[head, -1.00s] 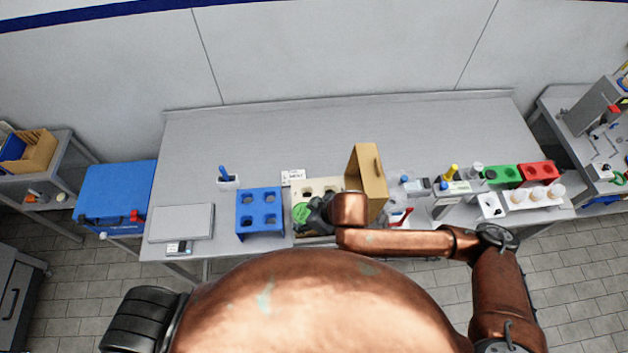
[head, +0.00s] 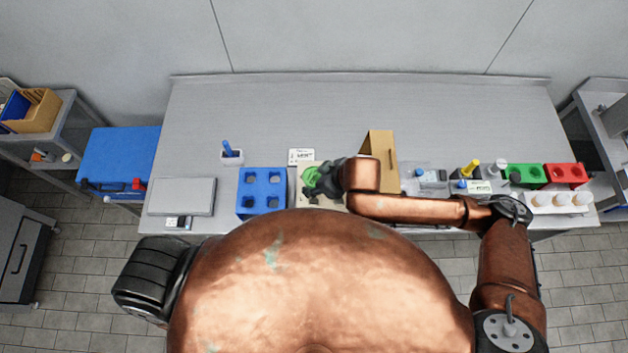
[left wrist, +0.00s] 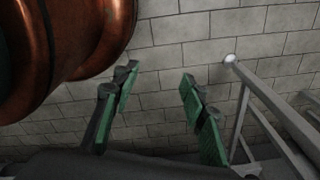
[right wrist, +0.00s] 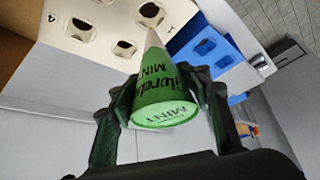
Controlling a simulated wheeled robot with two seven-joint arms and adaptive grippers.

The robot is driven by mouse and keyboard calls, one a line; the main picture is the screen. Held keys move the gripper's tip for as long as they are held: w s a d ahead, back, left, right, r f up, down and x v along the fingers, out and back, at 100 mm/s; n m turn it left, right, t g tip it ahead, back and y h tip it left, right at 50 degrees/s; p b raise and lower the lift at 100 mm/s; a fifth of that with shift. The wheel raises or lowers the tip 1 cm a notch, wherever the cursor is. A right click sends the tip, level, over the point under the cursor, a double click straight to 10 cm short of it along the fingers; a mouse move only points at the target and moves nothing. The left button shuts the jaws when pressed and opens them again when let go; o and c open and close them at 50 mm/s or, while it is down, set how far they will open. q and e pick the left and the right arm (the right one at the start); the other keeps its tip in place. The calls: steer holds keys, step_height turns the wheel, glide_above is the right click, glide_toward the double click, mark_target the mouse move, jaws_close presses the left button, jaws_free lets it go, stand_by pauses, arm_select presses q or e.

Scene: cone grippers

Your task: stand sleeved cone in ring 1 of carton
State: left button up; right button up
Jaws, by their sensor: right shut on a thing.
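The sleeved cone (right wrist: 160,75) wears a green printed "MINT" sleeve and has a pale tip. My right gripper (right wrist: 163,95) is shut around the sleeve, one finger on each side. In the head view the green cone (head: 308,175) is over the cream carton (head: 325,203). In the right wrist view the tip points towards the carton's holed top (right wrist: 112,24), in front of a hole; I cannot tell whether it has entered. Printed marks by the holes are partly hidden. My left gripper (left wrist: 158,75) is open and empty, with the floor behind it.
A blue rack (head: 263,186) stands close to the carton's left. An upright brown panel (head: 381,160) is at its right. A white label card (head: 301,155) is behind. The rear table is clear.

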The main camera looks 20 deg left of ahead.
step_height(320, 180, down, 2)
steer(key=shift+s+f+b, duration=0.15)
steer(key=shift+f+b, duration=0.05)
steer(key=shift+b, duration=0.65)
steer(key=shift+f, duration=0.35)
steer(key=shift+f+b, duration=0.5)
steer(key=shift+f, duration=0.35)
steer(key=shift+f+b, duration=0.3)
steer(key=shift+f, duration=0.6)
arm_select(q)
steer(key=f, duration=0.1)
steer(key=w+f, duration=0.1)
steer(key=f, duration=0.2)
steer(key=shift+w+d, duration=0.1)
steer(key=shift+w, duration=0.2)
steer(key=shift+w+d, duration=0.1)
steer(key=shift+w, duration=0.2)
arm_select(e)
steer(key=shift+f, duration=0.2)
arm_select(q)
steer(key=shift+f+b, duration=0.5)
steer(key=shift+b, duration=0.1)
arm_select(e)
steer(key=shift+f, duration=1.8)
steer(key=o, duration=1.4)
steer(key=shift+c, duration=0.2)
